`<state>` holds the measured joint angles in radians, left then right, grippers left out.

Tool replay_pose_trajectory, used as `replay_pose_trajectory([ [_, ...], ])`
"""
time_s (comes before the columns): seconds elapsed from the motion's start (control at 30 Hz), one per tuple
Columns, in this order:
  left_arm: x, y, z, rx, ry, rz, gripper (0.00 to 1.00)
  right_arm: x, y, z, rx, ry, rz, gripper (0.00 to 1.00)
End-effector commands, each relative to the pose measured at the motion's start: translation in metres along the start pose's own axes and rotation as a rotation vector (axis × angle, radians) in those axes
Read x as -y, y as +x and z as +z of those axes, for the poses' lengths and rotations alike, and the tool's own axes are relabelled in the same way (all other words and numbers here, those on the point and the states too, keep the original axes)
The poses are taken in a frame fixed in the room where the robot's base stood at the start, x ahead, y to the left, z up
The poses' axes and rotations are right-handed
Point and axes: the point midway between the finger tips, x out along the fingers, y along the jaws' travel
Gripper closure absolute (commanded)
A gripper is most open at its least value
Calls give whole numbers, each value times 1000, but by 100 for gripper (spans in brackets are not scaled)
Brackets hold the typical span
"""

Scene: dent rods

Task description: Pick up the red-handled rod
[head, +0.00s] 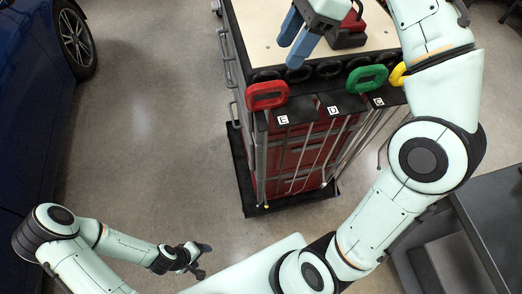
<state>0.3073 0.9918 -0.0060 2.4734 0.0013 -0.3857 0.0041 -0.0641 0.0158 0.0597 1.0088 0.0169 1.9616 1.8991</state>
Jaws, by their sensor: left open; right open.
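The red-handled rod's loop handle (267,95) is at the front left corner of the tool cart, above the label E. Its thin metal shaft seems to hang down the cart's side among other shafts, and I cannot trace it fully. My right gripper (293,38) has blue fingers and is open above the cart top, behind and right of the red handle, not touching it. My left gripper (204,260) is open and empty, low over the floor, well away from the cart.
A green handle (367,79) and a partly hidden yellow handle (398,74) sit right of the red one. Black rings line the edge of the cart top (265,35). A red tool stands behind. A blue car (30,120) is at left, a grey bench (480,220) at right. Floor between is clear.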

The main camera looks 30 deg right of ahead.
Motion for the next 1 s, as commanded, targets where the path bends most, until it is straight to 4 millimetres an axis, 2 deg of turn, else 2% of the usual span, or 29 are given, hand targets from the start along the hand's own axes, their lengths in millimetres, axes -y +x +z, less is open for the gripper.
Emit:
replay_pose_trajectory([
  [0.4,0,0,0,1,0,0,33,0,61,0,-1,-1,3,51],
  [0.67,2,2,3,3,-1,-1,33,0,80,1,0,-1,2,51],
  [0.9,8,11,13,15,-5,-5,33,2,116,3,-1,-1,4,51],
  [1.0,10,13,15,17,-6,-6,33,3,124,3,-1,-1,2,51],
])
